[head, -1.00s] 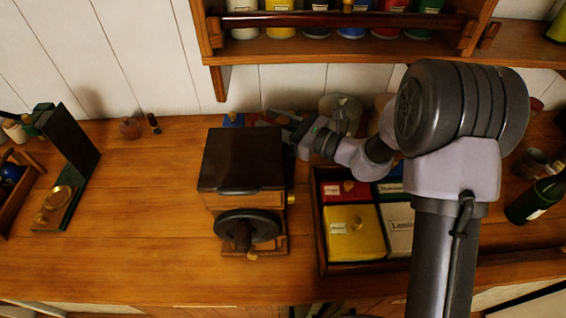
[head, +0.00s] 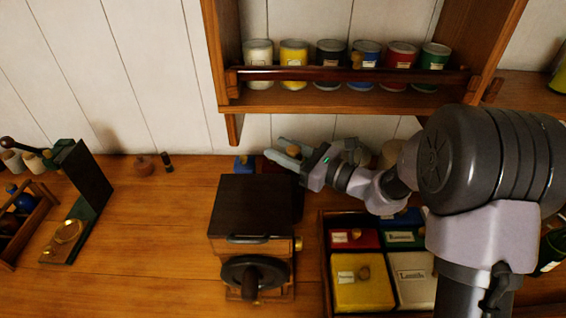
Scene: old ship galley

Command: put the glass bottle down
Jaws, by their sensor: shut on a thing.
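My gripper (head: 284,154) is at the back of the counter, just behind the coffee grinder. Its fingers point left and are shut on a dark thing, taken as the glass bottle (head: 297,196). Only a dark reddish part of it shows below the fingers; the grinder hides most of it. I cannot tell whether its base touches the counter. A green bottle (head: 551,252) with a pale label stands at the right edge, partly hidden by my arm.
The wooden grinder (head: 252,208) stands in front of my gripper. A tray (head: 326,262) of coloured boxes is to its right. A rack (head: 335,102) of tins hangs above. A small blue thing (head: 243,164) sits left of the fingers.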

